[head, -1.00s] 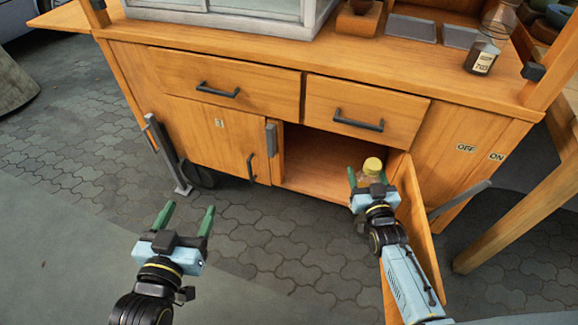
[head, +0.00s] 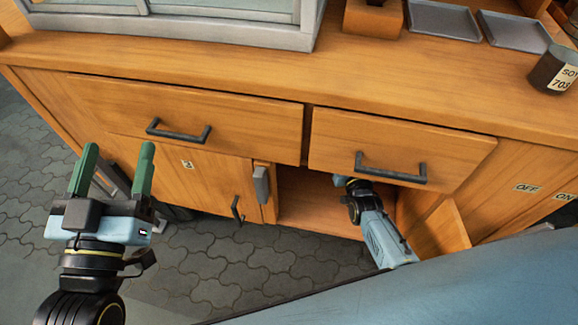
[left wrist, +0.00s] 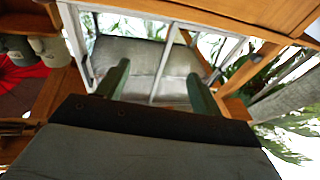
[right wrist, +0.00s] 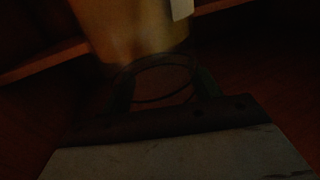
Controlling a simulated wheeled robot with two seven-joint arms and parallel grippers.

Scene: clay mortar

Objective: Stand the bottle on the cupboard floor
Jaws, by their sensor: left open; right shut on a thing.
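The open cupboard compartment shows its wooden floor (head: 305,216) below the right drawer in the head view. My right arm reaches into it; the fingers and the bottle are hidden there behind the drawer front. In the dark right wrist view, my right gripper (right wrist: 163,78) is shut on the bottle (right wrist: 160,88), which shows only as a faint clear round outline between the fingers. I cannot tell whether the bottle touches the floor. My left gripper (head: 112,170) is open and empty, in front of the left drawer, fingers pointing up in the picture.
The open cupboard door (head: 442,232) stands to the right of my right arm. A large tan cylinder (right wrist: 130,25) stands close ahead inside. Two drawers with dark handles (head: 390,168) sit above. Trays and a dark jar (head: 553,70) are on the worktop.

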